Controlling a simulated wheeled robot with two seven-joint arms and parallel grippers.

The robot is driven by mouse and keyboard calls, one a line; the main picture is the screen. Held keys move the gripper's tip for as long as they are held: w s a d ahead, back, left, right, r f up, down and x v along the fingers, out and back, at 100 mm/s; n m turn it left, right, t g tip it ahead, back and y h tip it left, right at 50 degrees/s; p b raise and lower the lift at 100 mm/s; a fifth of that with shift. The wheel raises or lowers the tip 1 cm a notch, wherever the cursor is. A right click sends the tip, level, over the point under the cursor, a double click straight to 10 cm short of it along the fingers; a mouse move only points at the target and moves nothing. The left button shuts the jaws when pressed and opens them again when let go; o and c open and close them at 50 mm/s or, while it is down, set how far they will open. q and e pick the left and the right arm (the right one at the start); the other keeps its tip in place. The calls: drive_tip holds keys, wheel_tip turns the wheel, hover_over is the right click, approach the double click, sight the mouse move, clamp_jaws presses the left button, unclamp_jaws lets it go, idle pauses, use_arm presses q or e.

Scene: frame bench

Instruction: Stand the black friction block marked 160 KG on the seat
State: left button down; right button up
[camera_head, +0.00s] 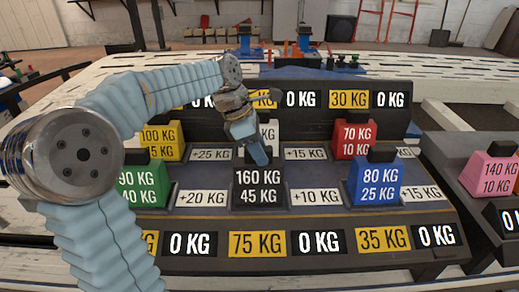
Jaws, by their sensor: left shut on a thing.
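The black friction block marked 160 KG and 45 KG (258,198) is upright in the front row of the dark stepped rack (270,220), between the +20 KG and +10 KG labels. My left gripper (259,157) comes down from above and is shut on the top of this block. I cannot tell whether the block's base touches the rack. The seat is not clear as a separate thing; the block hides what lies beneath and behind it. My right gripper is not in view.
A green block (140,187) stands left and a blue block (378,183) right in the same row. Behind are a yellow block (160,140), a red block (354,138) and a pale block (268,132) partly hidden by my gripper. A pink block (492,174) stands far right.

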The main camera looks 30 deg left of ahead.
use_arm(q)
drive_tip(key=c, duration=0.7)
unclamp_jaws()
drive_tip(key=p+v, duration=0.3)
drive_tip(key=v, duration=1)
drive_tip(key=shift+r, duration=0.35)
